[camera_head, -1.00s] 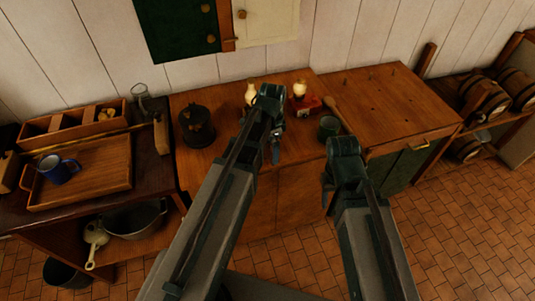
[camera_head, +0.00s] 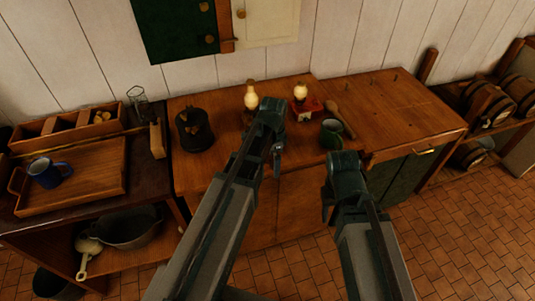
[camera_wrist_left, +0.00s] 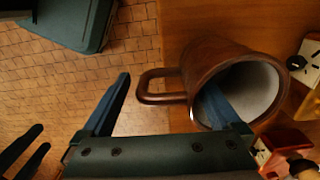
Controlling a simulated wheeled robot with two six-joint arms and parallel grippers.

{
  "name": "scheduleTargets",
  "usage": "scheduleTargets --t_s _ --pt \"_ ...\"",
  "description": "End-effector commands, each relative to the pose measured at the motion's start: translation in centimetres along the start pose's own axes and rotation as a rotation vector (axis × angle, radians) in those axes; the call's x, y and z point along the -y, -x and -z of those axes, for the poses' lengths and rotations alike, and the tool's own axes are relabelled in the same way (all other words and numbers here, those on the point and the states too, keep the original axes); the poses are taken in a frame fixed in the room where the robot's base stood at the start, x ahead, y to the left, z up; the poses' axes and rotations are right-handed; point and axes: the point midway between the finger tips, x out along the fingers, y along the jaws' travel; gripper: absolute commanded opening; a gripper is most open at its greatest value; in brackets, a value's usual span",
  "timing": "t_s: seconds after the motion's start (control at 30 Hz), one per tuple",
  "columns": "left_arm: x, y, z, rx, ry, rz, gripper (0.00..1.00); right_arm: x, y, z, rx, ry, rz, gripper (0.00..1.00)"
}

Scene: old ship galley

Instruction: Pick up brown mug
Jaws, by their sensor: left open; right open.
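The brown mug (camera_wrist_left: 212,72) is large in the left wrist view, its pale inside facing lower right and its handle (camera_wrist_left: 155,86) toward the left. My left gripper (camera_wrist_left: 167,82) is open. One finger is left of the handle; the other overlaps the mug's opening, and I cannot tell if it touches. The handle and near wall appear between the fingers. In the head view my left gripper (camera_head: 276,150) is over the counter's front, and I cannot make out the brown mug there. My right gripper (camera_head: 328,190) is open and empty in front of the counter.
A green mug (camera_head: 331,134), wooden spoon (camera_head: 340,117), red object (camera_head: 306,108), lamp (camera_head: 251,97) and black pot (camera_head: 194,130) stand on the counter (camera_head: 400,115). A blue mug (camera_head: 46,174) sits on the left tray (camera_head: 95,180). Barrels (camera_head: 490,103) are at right.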

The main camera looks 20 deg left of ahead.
Motion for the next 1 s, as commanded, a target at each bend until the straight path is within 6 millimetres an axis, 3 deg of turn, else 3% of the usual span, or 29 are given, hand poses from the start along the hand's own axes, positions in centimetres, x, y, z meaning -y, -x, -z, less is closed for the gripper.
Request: scheduleTargets --t_s 0.07,0.5,0.57,1.0 --pt "0.00 0.04 -0.01 0.000 0.000 0.000 0.88 0.00 0.04 0.00 0.000 0.000 0.000 0.50" --pt "-0.01 0.03 0.01 0.000 0.000 0.000 0.09 0.00 0.03 0.00 0.000 0.000 0.000 0.50" --pt "-0.01 0.03 0.02 0.000 0.000 -0.001 0.00 0.00 0.03 0.00 0.000 0.000 0.000 0.50" --pt "-0.08 0.55 0.15 -0.001 -0.001 -0.001 0.00 -0.05 0.54 -0.03 0.000 0.000 0.000 0.50"
